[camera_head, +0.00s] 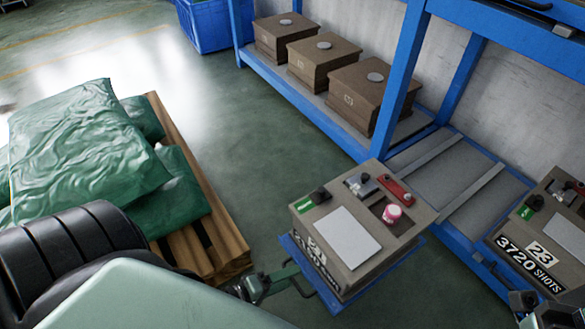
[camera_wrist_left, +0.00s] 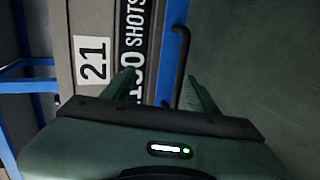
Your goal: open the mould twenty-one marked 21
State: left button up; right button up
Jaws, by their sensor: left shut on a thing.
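Mould twenty-one (camera_head: 390,248) is a grey-brown block with a pale plate, dark knobs, a red clamp and a pink-white cap on top. It sits on a blue pull-out tray (camera_head: 400,262) that juts from the rack. Its 21 label shows in the left wrist view (camera_wrist_left: 92,60). My left gripper (camera_head: 262,284) is at the tray's near-left edge, beside the mould's labelled face. It is shut on the dark handle (camera_wrist_left: 180,62) of the tray; the exact contact is hard to see. Dark parts at the bottom right corner may be my right gripper; its jaws are unclear.
Mould 23 (camera_head: 535,250) stands to the right. The blue rack (camera_head: 400,75) holds several brown moulds (camera_head: 322,58) on its back shelf. A wooden pallet (camera_head: 225,245) with green sacks (camera_head: 80,150) stands at left. Green floor (camera_head: 235,140) is clear between pallet and rack.

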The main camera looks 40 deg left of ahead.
pick_arm(q)
jog(key=shift+s+a+f, duration=0.1)
jog(key=shift+s+a, duration=0.1)
jog(key=shift+s, duration=0.45)
jog(key=shift+s+a+r, duration=0.1)
jog(key=shift+s+a, duration=0.15)
jog(key=shift+s, duration=0.45)
jog(key=shift+s+a+f, duration=0.1)
jog(key=shift+s+a, duration=0.1)
jog(key=shift+s, duration=0.45)
